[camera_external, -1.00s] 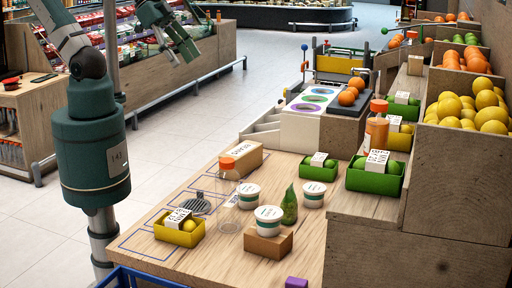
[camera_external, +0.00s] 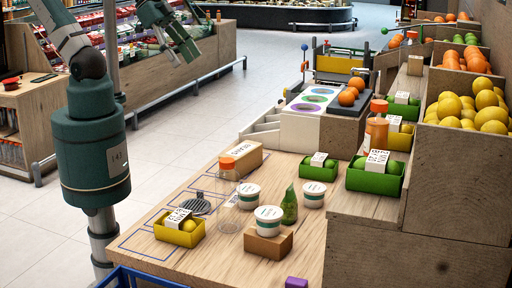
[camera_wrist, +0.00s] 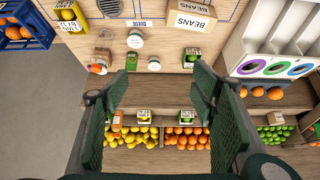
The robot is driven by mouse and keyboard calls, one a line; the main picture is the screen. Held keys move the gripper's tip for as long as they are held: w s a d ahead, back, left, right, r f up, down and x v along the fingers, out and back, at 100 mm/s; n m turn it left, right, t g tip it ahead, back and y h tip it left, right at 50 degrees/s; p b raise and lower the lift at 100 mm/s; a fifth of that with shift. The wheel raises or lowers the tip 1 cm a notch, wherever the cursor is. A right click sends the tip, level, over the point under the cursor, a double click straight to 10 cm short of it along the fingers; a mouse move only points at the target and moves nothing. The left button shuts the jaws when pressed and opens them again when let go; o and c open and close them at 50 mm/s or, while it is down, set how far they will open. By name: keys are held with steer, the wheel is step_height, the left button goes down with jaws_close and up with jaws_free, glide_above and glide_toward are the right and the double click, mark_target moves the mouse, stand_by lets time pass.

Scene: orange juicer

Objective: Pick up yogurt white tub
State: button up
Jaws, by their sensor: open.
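Three white yogurt tubs with pale lids and green bands show in the external view. One tub (camera_external: 268,220) stands on a wooden block (camera_external: 268,244). A second tub (camera_external: 249,195) stands on the table behind it, and a third tub (camera_external: 313,194) stands to the right, past a green pouch (camera_external: 289,206). In the wrist view two white lids show, one larger (camera_wrist: 135,39) and one lower (camera_wrist: 154,64); I cannot tell surely which tubs they are. My gripper (camera_wrist: 160,92) is open and empty, with its fingers wide apart, raised well away from the tubs.
A clear orange-capped bottle (camera_external: 228,200) stands beside the second tub. A yellow crate (camera_external: 179,231), a beans box (camera_external: 241,158) and green crates (camera_external: 319,168) surround the tubs. Fruit shelves (camera_external: 455,190) rise on the right. A blue crate edge (camera_external: 135,277) is at front left.

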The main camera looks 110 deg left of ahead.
steer(key=w, duration=0.1)
steer(key=m+g+h+b, duration=0.3)
steer(key=m+g+b, duration=0.1)
steer(key=m+b, duration=0.45)
glide_above(315, 187)
steer(key=s+a, duration=0.2)
steer(key=shift+m, duration=0.45)
step_height(315, 187, down, 28)
steer(key=shift+f, duration=0.1)
steer(key=shift+w+f, duration=0.1)
steer(key=shift+f, duration=0.15)
steer(key=shift+x, duration=1.3)
